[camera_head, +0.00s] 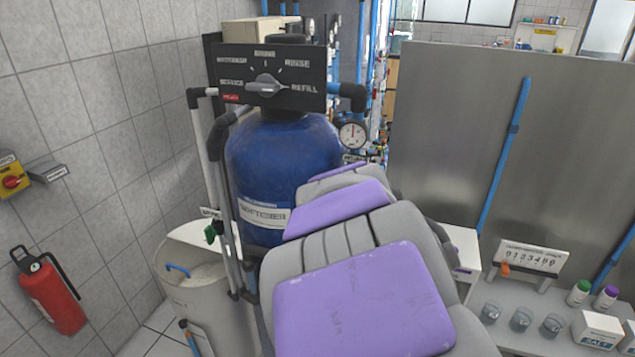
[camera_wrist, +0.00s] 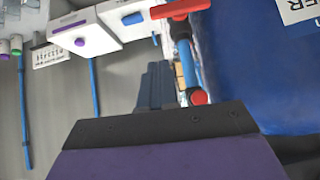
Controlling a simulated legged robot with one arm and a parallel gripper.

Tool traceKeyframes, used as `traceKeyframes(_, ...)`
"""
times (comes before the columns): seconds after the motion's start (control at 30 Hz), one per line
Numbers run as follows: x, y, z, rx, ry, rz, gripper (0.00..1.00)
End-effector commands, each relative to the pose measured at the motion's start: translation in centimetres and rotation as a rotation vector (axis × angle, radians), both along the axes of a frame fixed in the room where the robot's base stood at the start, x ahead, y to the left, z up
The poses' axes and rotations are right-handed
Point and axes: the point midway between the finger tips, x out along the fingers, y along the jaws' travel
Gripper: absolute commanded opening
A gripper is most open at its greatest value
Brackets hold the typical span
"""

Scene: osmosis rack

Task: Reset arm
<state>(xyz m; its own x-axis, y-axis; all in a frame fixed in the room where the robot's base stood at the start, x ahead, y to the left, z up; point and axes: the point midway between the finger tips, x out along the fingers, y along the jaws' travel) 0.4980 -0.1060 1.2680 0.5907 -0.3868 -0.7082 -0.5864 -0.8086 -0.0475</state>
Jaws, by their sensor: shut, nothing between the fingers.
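My arm, grey with purple panels, reaches forward in the head view toward the osmosis rack's blue tank (camera_head: 283,170). Its far end is hidden behind its own links there. In the wrist view my gripper (camera_wrist: 158,80) shows as dark grey fingers close together, with nothing held. The blue tank (camera_wrist: 255,70) fills the right side of that view, beside the fingers. A blue pipe with a red handle (camera_wrist: 180,9) lies just beyond the fingertips. I cannot tell whether the fingers touch it.
A control panel with a selector knob (camera_head: 266,86) tops the tank. A pressure gauge (camera_head: 352,134) is at its right. A shelf at right holds beakers (camera_head: 521,320), bottles (camera_head: 579,292) and a salt box (camera_head: 597,329).

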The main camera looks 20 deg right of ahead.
Motion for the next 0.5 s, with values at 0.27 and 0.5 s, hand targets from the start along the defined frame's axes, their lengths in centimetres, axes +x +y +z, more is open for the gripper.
traceKeyframes(0.27,-5.3,1.1,-2.7,0.041,0.157,0.043,0.0)
traceKeyframes(0.5,-19.3,6.0,-8.6,0.159,0.562,0.272,0.0)
